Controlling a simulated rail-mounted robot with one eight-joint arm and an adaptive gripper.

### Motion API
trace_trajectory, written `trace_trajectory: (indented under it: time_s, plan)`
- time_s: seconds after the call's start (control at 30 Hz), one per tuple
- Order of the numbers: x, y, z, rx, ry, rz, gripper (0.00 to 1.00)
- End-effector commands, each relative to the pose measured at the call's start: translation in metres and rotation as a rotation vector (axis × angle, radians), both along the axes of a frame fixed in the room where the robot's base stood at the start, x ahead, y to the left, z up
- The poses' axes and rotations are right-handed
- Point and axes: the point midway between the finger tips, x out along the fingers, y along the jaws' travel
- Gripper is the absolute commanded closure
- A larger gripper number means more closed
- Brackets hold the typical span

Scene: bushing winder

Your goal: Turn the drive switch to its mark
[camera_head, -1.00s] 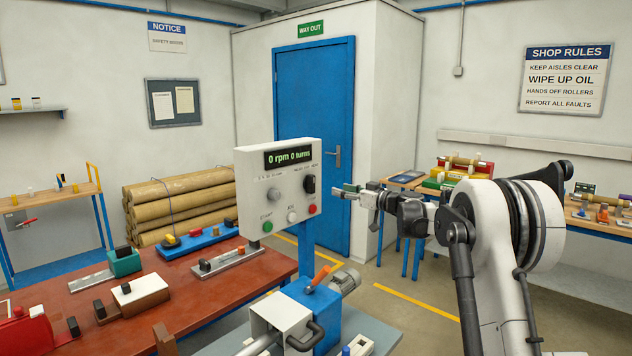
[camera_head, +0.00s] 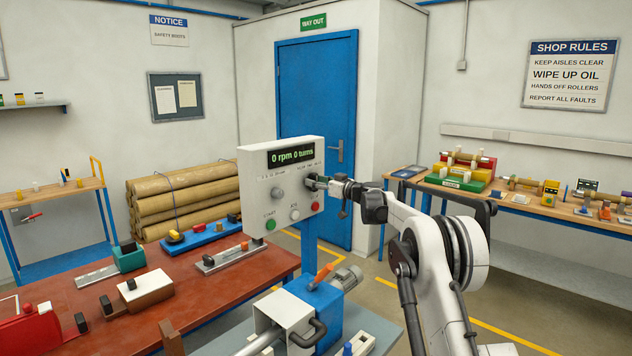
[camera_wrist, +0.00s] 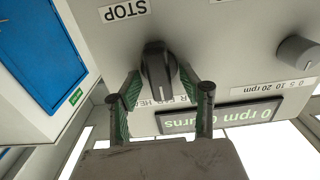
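The control box (camera_head: 258,162) has a grey face with a lit display (camera_head: 291,156) reading 0 rpm 0 turns. The drive switch, a black knob (camera_wrist: 159,72), sits on the box between the STOP label and the display in the wrist view. In the head view my gripper (camera_head: 318,183) reaches the box from the right and hides most of the knob. In the wrist view my gripper (camera_wrist: 160,88) is open, its green-padded fingers on either side of the knob. The left finger is close to the knob; whether either finger touches cannot be told.
A grey speed knob (camera_wrist: 298,54) is beside the switch. Below the switch on the box are a red button (camera_head: 315,206), a white button (camera_head: 295,214) and a green button (camera_head: 271,224). A red bench (camera_head: 190,290) stands left; a wooden bench (camera_head: 520,207) stands right.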

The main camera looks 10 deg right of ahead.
Motion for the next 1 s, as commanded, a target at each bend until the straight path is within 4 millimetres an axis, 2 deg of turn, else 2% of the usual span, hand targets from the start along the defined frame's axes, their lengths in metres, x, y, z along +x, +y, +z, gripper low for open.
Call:
trace_trajectory:
  time_s: [0.3, 0.6, 1.0]
  plan:
    - [0.0014, 0.0013, -0.0004, 0.000, 0.000, 0.000, 0.60]
    - [0.0013, 0.0013, -0.0003, 0.000, 0.000, 0.000, 1.00]
    - [0.0015, 0.0009, -0.0014, 0.049, 0.038, 0.000, 1.00]
